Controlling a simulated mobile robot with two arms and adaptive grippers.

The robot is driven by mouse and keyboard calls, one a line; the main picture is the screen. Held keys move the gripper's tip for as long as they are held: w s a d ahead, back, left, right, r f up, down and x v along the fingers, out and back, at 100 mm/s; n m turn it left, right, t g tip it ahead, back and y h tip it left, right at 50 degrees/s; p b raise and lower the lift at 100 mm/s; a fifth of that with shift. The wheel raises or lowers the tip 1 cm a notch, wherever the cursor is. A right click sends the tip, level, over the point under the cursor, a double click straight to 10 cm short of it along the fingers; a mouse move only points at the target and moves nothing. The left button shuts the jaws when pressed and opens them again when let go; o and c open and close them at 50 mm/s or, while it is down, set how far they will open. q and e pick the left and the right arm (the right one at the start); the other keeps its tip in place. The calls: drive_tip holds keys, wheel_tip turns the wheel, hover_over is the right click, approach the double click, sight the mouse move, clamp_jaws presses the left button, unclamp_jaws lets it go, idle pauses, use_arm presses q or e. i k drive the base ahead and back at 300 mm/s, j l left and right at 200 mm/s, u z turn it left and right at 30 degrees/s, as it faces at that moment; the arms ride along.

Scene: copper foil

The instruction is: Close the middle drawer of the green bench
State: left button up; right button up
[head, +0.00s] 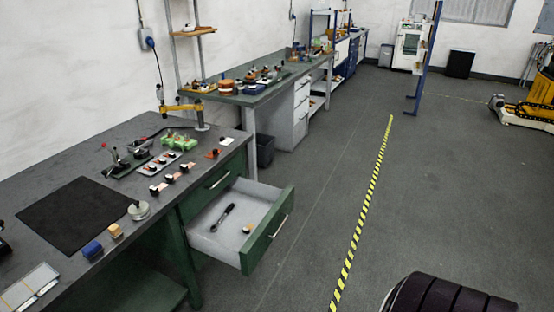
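The green bench (60,170) stands at the left with a dark grey top. Its open drawer (268,235) has a green front with a pale bar handle and a light grey inside. It is pulled well out to the right, into the aisle. A dark tool and a small orange-and-white item lie in it. Above it, a green drawer front (215,182) with a handle is shut. Anything below the open drawer is hidden by it. Neither gripper shows in the head view.
The grey floor (320,200) to the right of the open drawer is clear, with a yellow-black striped line (364,205) along it. Behind stand a second bench (245,96) with white drawers and a dark bin (264,148). Small parts and tools lie on the green bench's top.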

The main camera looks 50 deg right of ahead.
sight(268, 207)
drive_tip(key=z, duration=1.45)
